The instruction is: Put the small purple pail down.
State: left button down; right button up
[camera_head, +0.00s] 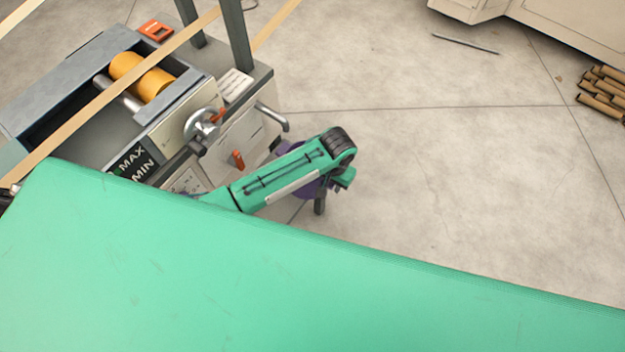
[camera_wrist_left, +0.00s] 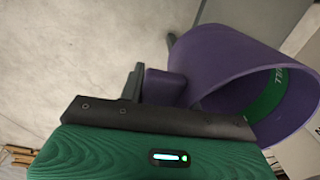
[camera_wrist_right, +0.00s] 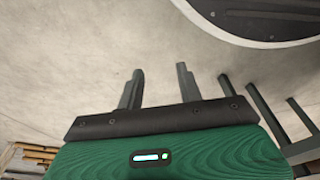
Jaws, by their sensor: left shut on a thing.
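The small purple pail (camera_wrist_left: 215,55) fills the right of the left wrist view, with a green lettered band inside its mouth. In the head view it is mostly hidden under my left arm; a purple part (camera_head: 312,188) shows. My left gripper (camera_wrist_left: 154,75) is shut on a purple block-like grip on the pail's side. In the head view only a dark bit of that gripper (camera_head: 319,206) shows, beside the winder and above the floor. I cannot tell whether the pail touches anything. My right gripper (camera_wrist_right: 158,88) shows only in its wrist view, fingers apart and empty.
A winding machine (camera_head: 150,110) with an orange roll (camera_head: 140,77), a crank and a MAX/MIN label stands at left. A large green surface (camera_head: 250,290) covers the foreground. Brown tubes (camera_head: 605,92) lie at far right, near a beige cabinet (camera_head: 570,25). The mid-right floor is mostly clear.

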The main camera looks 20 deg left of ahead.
pick_arm(q)
jog(key=a, duration=0.2)
jog(key=w+a, duration=0.2)
jog(key=a, duration=0.1)
jog(key=shift+a, duration=0.3)
notch_tip(320, 180, down, 3)
jog(key=shift+f, duration=0.2)
jog(key=shift+f+b, duration=0.3)
jog(key=shift+f, duration=0.05)
notch_tip(320, 180, down, 3)
jog(key=shift+r, duration=0.2)
jog(key=shift+a+f, duration=0.15)
pick_arm(e)
jog(key=shift+w+a+r, duration=0.15)
jog(key=shift+w+r, duration=0.1)
jog(key=shift+r, duration=0.35)
jog(key=shift+w+a+r, duration=0.1)
jog(key=shift+w+r, duration=0.15)
jog(key=shift+r, duration=0.3)
